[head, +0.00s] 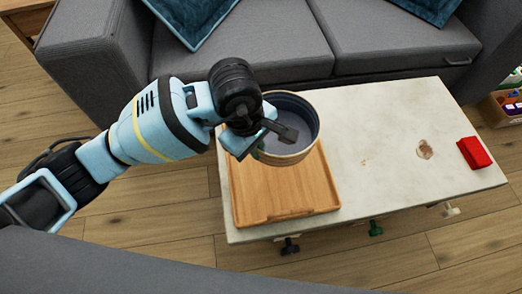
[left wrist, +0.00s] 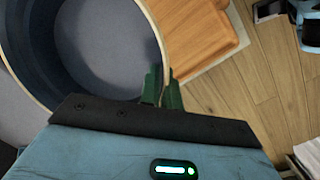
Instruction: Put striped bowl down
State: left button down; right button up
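The striped bowl (head: 304,122) has a dark blue-grey inside and a pale rim. In the head view it is over the far part of the wooden tray (head: 287,196), at the left end of the pale table. My left gripper (head: 266,143) is at the bowl's near left side. In the left wrist view, its green fingers (left wrist: 164,90) are close together on the rim of the bowl (left wrist: 105,45), which appears pinched between them. Whether the bowl's base touches the tray is hidden. My right gripper is not in view.
The pale low table (head: 385,130) has bare room right of the tray. A grey sofa (head: 300,45) stands behind.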

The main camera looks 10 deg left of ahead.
aim_at(259, 176)
pick_arm(q)
jog(key=shift+w+a+r, duration=0.1)
jog(key=shift+a+r, duration=0.1)
jog(key=shift+a, duration=0.1)
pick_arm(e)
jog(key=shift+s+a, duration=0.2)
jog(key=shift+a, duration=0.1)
